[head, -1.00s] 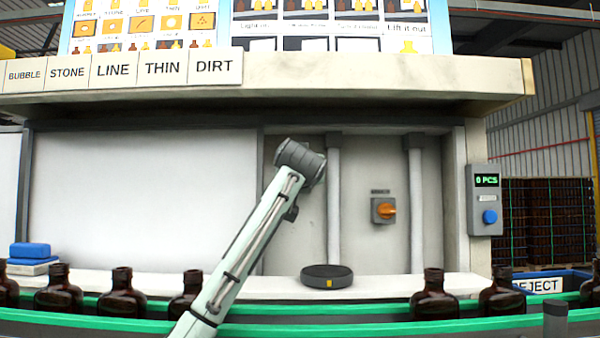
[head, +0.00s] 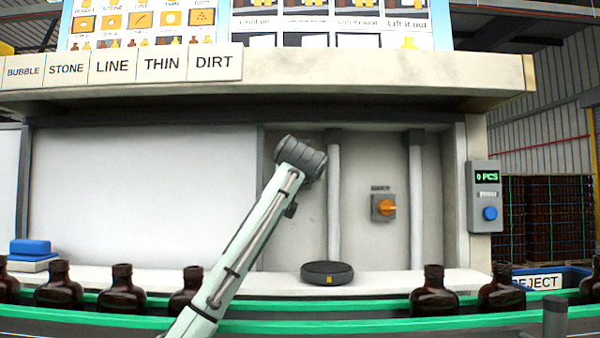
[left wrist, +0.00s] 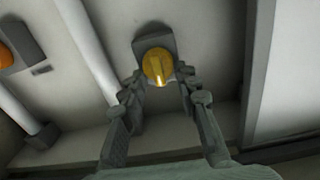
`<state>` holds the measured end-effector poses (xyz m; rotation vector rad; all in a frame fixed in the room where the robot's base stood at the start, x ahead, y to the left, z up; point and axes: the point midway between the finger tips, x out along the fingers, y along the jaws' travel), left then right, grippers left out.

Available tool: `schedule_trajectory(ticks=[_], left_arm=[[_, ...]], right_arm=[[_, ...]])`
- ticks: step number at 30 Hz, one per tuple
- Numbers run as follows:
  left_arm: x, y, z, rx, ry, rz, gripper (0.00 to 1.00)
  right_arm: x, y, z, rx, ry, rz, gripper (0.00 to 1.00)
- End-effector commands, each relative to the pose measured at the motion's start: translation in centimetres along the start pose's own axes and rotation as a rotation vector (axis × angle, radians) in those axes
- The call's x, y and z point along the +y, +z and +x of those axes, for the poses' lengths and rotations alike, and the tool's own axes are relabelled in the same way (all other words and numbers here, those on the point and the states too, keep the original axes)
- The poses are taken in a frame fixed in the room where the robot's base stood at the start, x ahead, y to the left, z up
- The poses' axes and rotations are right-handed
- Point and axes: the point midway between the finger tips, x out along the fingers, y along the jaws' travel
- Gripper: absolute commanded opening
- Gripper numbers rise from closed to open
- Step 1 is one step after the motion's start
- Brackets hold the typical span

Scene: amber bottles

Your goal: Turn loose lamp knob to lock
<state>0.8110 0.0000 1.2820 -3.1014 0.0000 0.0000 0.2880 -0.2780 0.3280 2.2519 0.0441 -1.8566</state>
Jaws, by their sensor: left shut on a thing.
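A round yellow knob (left wrist: 157,66) with a bright pointer line sits on a dark grey mount (left wrist: 152,44) on the pale wall in the left wrist view. The bright line runs from its middle toward the lower edge. My left gripper (left wrist: 161,74) is shut on the knob, with one fingertip on each side of it. In the head view my left arm rises from below to the recessed wall panel, and its wrist hides the gripper and the knob. My right gripper does not show.
An orange rotary switch (head: 387,208) is on the panel between two vertical pipes (head: 334,205). A dark round disc (head: 327,274) lies on the ledge below. Brown bottles (head: 434,293) stand along the green-edged conveyor. A counter box with a blue button (head: 490,213) is at right.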

Motion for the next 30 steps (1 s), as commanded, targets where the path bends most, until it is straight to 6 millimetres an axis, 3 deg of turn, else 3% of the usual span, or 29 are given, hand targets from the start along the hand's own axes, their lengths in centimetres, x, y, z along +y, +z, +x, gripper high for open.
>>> schedule_trajectory(ticks=[8,30], left_arm=[[0.18,0.04,0.01,-0.001,0.0,0.169,0.02],[0.82,0.4,0.02,-0.001,-0.002,0.868,0.02]], right_arm=[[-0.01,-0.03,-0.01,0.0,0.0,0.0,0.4],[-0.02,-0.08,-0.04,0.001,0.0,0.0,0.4]])
